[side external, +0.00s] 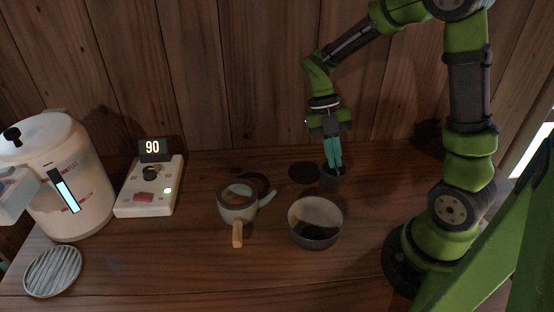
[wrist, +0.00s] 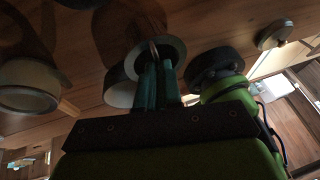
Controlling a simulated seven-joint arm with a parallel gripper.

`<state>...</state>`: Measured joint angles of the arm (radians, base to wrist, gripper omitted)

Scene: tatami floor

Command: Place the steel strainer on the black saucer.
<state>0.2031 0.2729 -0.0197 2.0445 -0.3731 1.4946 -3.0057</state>
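My gripper (side external: 334,167) points down with its teal fingertips at the mouth of a small dark cup (side external: 331,183). A rounded grey rim shows at the fingertips in the wrist view (wrist: 160,48). A thin shiny metal piece, which looks like part of the steel strainer (wrist: 154,50), stands between the fingertips. The strainer's body is hidden or too dark to make out. The fingers are close together, but whether they press on the metal is unclear. A flat dark disc, apparently the black saucer (side external: 302,173), lies just left of the cup and looks bare.
A grey bowl (side external: 312,237) stands in front of the cup. A teapot with a wooden handle (side external: 237,233) is left of it, with a dark round patch behind. Further left are a control box (side external: 150,198), a white dispenser (side external: 90,200) and a ribbed round plate (side external: 54,270).

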